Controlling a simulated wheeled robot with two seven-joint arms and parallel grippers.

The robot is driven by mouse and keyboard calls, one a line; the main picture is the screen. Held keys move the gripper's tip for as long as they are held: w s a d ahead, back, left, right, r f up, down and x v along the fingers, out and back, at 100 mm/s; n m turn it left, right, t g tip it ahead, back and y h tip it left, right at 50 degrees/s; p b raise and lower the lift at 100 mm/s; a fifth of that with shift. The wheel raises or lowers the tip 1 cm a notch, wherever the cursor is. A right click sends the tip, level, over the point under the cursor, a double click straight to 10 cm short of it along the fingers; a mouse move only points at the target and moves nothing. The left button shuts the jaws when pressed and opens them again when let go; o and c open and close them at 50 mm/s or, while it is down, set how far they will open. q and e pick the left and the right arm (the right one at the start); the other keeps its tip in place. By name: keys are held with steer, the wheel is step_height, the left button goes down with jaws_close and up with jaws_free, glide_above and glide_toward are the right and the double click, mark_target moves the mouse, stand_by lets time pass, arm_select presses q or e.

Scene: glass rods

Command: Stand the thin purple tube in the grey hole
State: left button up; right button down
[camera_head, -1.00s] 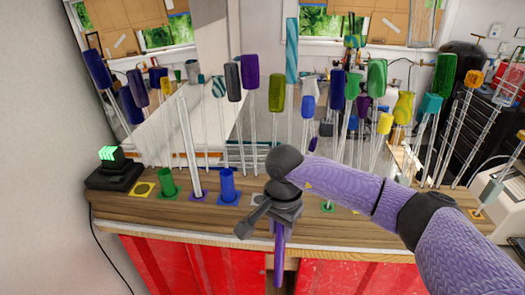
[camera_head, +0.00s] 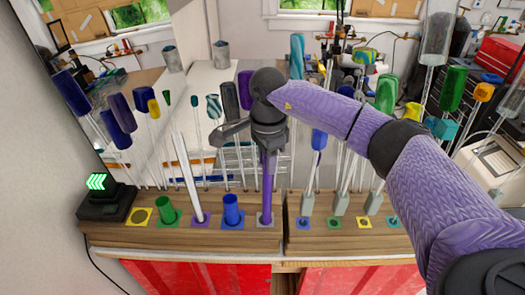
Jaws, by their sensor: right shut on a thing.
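The thin purple tube (camera_head: 267,190) is upright below my right gripper (camera_head: 268,143), which is shut on its upper part. The grey hole (camera_head: 265,221) is a grey square on the front wooden block, right of the blue cup. The tube's lower end meets the grey square in the camera_head view. I cannot tell whether it is inside the hole or just above it. My left gripper is not in view.
Left of the grey square stand the blue cup (camera_head: 232,210), a white tube (camera_head: 187,172) on a purple square, the green cup (camera_head: 167,212) and a yellow square (camera_head: 139,217). A second block (camera_head: 345,240) with several rods in grey holders is on the right.

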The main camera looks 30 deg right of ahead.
mark_target(265, 175)
steer(key=f+b, duration=0.1)
steer(key=f, duration=0.1)
steer(key=w+f+b, duration=0.1)
steer(key=f, duration=0.1)
steer(key=shift+s+f, duration=0.1)
steer(key=shift+s, duration=0.05)
arm_select(q)
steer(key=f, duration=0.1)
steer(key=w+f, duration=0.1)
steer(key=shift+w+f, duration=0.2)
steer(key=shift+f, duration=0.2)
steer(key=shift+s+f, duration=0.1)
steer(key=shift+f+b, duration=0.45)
steer(key=shift+b, duration=0.15)
arm_select(e)
steer(key=shift+f, duration=0.45)
steer(key=c, duration=0.7)
jaws_free()
